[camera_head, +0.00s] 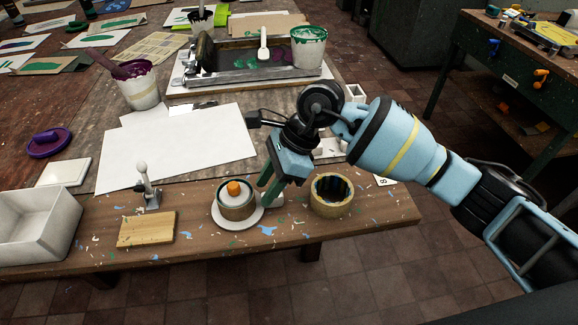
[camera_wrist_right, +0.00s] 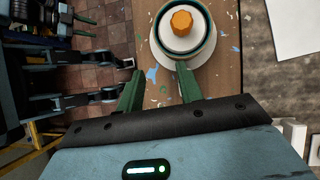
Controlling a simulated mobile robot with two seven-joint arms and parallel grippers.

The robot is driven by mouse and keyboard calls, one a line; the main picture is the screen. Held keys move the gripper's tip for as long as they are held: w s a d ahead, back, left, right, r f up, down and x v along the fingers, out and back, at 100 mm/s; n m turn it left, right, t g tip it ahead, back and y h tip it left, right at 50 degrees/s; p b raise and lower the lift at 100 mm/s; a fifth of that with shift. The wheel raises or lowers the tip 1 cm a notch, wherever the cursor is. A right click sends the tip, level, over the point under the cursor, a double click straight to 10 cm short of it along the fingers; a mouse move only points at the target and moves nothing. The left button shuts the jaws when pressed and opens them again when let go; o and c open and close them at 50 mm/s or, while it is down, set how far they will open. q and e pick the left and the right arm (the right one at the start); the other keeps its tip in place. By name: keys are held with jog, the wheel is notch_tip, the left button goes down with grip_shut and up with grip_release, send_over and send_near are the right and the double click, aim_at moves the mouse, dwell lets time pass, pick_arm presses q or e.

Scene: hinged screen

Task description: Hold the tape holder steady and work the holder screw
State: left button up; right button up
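The tape holder (camera_head: 223,217) stands on the wooden bench strip, with a round white base and a tan roll around a white hub. Its orange screw knob (camera_head: 234,188) sits on top in the middle; it also shows in the right wrist view (camera_wrist_right: 181,22). My right gripper (camera_head: 268,187) is just right of the holder, pointing down. In the right wrist view its green fingers (camera_wrist_right: 159,85) are apart with nothing between them. One fingertip is close to the white base edge; I cannot tell whether it touches. My left gripper is not in view.
A loose tape roll (camera_head: 332,207) stands right of the holder. A toggle clamp (camera_head: 150,196), a wooden block (camera_head: 147,230) and a white bin (camera_head: 40,225) are to the left. White paper (camera_head: 185,145) lies behind. The bench's front edge is close.

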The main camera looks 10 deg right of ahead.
jog(key=w+d+m+t+h, duration=0.1)
jog(key=w+d+h, duration=0.15)
jog(key=d, duration=0.25)
jog(key=shift+w+a+x, duration=0.1)
jog(key=shift+a+x, duration=0.05)
jog(key=shift+x, duration=1.05)
jog(key=shift+w+a+x, duration=0.1)
jog(key=shift+a+x, duration=0.05)
jog(key=shift+x, duration=1.05)
jog(key=shift+w+a+x, duration=0.1)
jog(key=shift+a+x, duration=0.05)
jog(key=shift+x, duration=1.05)
jog(key=shift+r, duration=0.15)
grip_shut()
jog(key=shift+s, duration=0.1)
jog(key=shift+o, duration=0.7)
grip_release()
jog(key=shift+c, duration=0.4)
grip_shut()
